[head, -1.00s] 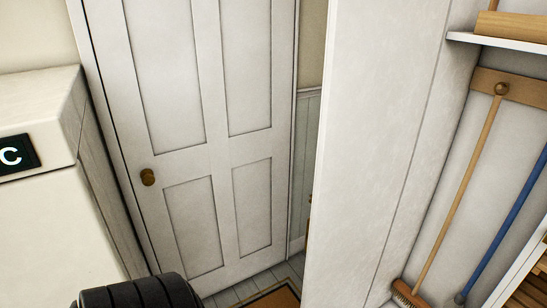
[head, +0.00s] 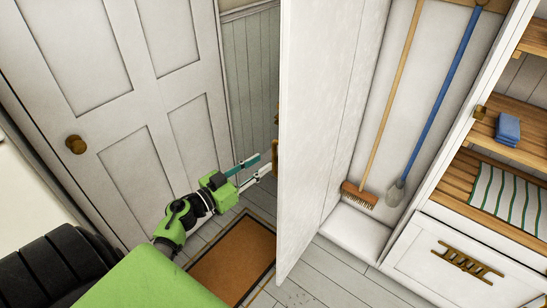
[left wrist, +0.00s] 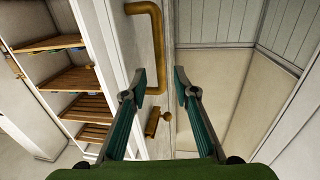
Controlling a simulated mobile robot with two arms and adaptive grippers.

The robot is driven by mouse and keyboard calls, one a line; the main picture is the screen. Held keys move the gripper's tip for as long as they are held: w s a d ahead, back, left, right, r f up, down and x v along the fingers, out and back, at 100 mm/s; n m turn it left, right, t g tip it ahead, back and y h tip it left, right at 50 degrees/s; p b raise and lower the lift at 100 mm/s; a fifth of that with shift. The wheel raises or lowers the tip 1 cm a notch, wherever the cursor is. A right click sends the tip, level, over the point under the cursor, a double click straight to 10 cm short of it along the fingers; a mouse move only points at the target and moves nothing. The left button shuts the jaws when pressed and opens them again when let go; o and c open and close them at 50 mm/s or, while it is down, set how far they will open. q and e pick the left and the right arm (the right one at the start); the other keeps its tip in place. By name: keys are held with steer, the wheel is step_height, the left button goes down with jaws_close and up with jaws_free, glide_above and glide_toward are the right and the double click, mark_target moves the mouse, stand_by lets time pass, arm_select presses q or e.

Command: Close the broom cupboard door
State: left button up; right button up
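The broom cupboard door (head: 325,130) is a tall white panel that stands open in the head view. Inside the cupboard are a broom (head: 395,95) and a blue-handled tool (head: 450,80). My left gripper (head: 266,164) is open and empty beside the door's outer face, near its free edge. A bit of brass shows there; the rest of the handle is hidden behind the door edge. In the left wrist view a brass bar handle (left wrist: 158,45) stands ahead, and my two fingers (left wrist: 160,82) are spread apart below it. My right gripper is not in view.
A white panelled door (head: 120,110) with a brass knob (head: 75,144) is at left. A brown mat (head: 235,258) lies on the plank floor. Wooden shelves (head: 500,145) with a blue folded cloth (head: 508,129) and a drawer (head: 450,260) stand at right.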

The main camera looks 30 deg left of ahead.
mark_target(273, 156)
arm_select(q)
steer(key=b+x, duration=0.1)
steer(key=x, duration=0.5)
steer(key=shift+f, duration=0.1)
steer(key=shift+w+d+b, duration=0.1)
steer(key=shift+w+b, duration=0.25)
steer(key=shift+w, duration=0.05)
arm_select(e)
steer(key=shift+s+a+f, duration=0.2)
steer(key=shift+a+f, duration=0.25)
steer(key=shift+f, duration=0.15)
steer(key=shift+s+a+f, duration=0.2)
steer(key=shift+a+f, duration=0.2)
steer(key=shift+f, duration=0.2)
arm_select(q)
jaws_close()
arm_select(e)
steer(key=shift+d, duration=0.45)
